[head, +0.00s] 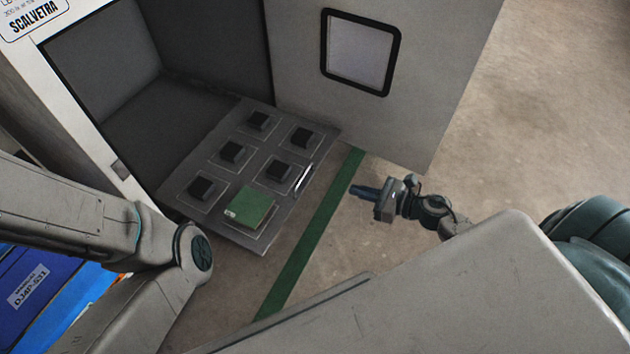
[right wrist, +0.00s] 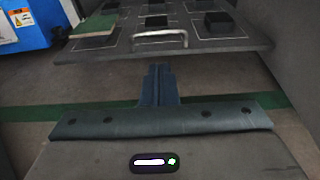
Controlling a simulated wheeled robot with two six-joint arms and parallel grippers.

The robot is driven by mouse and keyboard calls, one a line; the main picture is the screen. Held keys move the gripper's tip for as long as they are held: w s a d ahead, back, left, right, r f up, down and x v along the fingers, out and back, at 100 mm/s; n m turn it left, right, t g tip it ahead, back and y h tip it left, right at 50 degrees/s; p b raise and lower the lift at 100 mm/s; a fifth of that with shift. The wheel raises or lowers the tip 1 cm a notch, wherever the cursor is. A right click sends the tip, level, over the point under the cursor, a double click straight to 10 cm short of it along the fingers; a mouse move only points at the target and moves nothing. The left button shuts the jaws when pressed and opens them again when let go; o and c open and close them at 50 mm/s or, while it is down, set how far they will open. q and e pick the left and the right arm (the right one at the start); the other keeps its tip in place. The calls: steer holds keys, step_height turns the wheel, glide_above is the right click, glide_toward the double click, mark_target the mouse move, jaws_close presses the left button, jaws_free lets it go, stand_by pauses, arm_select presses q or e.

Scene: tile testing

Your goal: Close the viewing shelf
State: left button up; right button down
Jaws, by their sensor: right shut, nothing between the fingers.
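The viewing shelf (head: 225,232) is a dark grey slab drawn out of the open cabinet (head: 110,95). It carries several black blocks and a green tile (head: 249,206) at its front left. A pale bar handle (head: 303,178) sits on its front edge; the right wrist view shows the handle (right wrist: 160,38) just beyond my fingers. My right gripper (head: 356,191) is shut and empty, in front of the shelf, to the right of the handle and apart from it. In the right wrist view its fingers (right wrist: 158,82) point towards the shelf. My left gripper is out of view.
The cabinet's door (head: 440,45) with a dark-framed window (head: 360,52) stands open on the right. A green stripe (head: 318,230) crosses the floor in front of the shelf. A blue box (head: 35,290) is at lower left. Bare floor lies to the right.

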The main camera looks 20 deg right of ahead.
steer(key=b+x, duration=0.4)
steer(key=x, duration=0.9)
steer(key=shift+w+r, duration=0.15)
steer(key=shift+r, duration=0.05)
steer(key=shift+a, duration=0.1)
